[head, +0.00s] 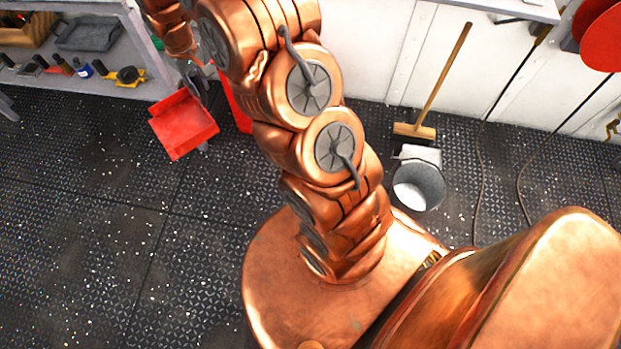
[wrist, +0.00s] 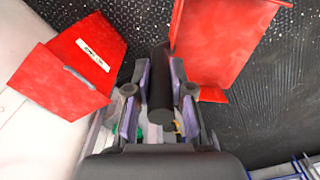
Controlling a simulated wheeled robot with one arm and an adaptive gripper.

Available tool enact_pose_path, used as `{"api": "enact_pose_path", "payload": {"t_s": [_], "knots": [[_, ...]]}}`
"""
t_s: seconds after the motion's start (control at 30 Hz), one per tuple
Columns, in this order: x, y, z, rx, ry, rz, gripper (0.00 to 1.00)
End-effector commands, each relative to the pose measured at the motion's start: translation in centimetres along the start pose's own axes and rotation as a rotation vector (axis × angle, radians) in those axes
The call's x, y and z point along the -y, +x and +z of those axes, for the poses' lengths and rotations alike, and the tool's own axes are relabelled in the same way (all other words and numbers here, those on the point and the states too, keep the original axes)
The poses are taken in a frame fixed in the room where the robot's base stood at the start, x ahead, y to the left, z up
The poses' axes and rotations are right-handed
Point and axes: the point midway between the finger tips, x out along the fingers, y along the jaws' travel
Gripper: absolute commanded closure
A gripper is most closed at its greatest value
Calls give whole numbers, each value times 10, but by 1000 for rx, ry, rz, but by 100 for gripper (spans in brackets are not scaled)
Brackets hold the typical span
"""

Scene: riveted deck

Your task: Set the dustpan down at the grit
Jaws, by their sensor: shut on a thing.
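The red dustpan (head: 183,124) is held in the air in the head view, beside the lower shelf, its pan tilted toward the floor. In the wrist view its red pan (wrist: 222,40) is at the top right and its dark handle (wrist: 160,75) lies between the fingers. My gripper (wrist: 158,100) is shut on that handle. In the head view the gripper is mostly hidden behind the pan and my arm. The grit (head: 95,235) shows as pale specks scattered over the dark floor at the left, below the dustpan and apart from it.
A shelf unit (head: 105,97) with small tools stands at the upper left. A red container with a white label (wrist: 80,68) is near the wall, partly behind my arm. A broom (head: 440,85) and a grey bucket (head: 418,187) stand at the right. The left floor is open.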

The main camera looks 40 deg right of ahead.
Motion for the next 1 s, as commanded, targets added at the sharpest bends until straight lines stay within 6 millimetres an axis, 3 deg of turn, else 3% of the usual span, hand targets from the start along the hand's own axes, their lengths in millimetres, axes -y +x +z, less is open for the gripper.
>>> {"api": "enact_pose_path", "payload": {"t_s": [0.03, 0.47, 0.7, 1.0], "knots": [[-12, 29, -2, 5, -13, 0, 100], [-89, 193, -7, 7, -206, -4, 100], [-126, 288, 2, 6, -323, -5, 100], [-158, 409, 25, 7, -473, -8, 100]]}}
